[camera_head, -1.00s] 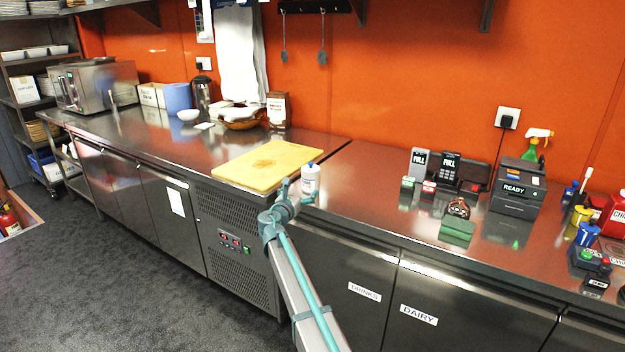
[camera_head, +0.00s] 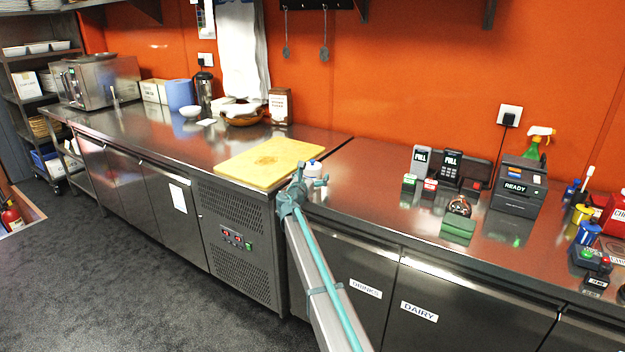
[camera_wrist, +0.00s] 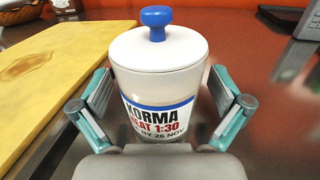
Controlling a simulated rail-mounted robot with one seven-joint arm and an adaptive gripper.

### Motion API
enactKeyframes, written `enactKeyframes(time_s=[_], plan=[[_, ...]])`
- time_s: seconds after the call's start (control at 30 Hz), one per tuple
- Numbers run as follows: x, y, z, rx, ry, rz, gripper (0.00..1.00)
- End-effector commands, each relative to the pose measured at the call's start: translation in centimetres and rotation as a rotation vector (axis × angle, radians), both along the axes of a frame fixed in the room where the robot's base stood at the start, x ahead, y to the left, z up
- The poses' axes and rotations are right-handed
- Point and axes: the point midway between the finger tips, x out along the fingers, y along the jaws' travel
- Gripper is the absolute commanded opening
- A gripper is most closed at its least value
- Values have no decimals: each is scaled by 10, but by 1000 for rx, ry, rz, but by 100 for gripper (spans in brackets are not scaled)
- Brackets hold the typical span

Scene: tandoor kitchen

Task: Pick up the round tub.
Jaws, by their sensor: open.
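The round tub (camera_wrist: 158,75) is white with a flat white lid, a blue knob and a label reading KORMA. It stands upright on the steel counter, just right of the cutting board. In the head view the tub (camera_head: 313,168) is small and partly hidden behind my gripper (camera_head: 308,187). In the wrist view my gripper (camera_wrist: 162,112) is open, with one finger on each side of the tub. A gap shows beside the left finger; the right finger is close to the tub wall. The tub's lower part is hidden by the gripper body.
The yellow cutting board (camera_head: 262,162) lies close on the left. To the right stand card terminals (camera_head: 450,165), a green box (camera_head: 458,226) and a black READY printer (camera_head: 516,188). The counter right of the tub (camera_head: 365,185) is clear.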

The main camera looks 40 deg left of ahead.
Motion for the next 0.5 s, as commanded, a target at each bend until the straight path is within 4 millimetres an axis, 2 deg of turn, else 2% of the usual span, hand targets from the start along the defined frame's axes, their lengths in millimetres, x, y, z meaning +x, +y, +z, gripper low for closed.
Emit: enactKeyframes(time_s=[0.17, 0.5], plan=[[0, 0, 0, 0, 0, 0, 100], [0, 0, 0, 0, 0, 0, 43]])
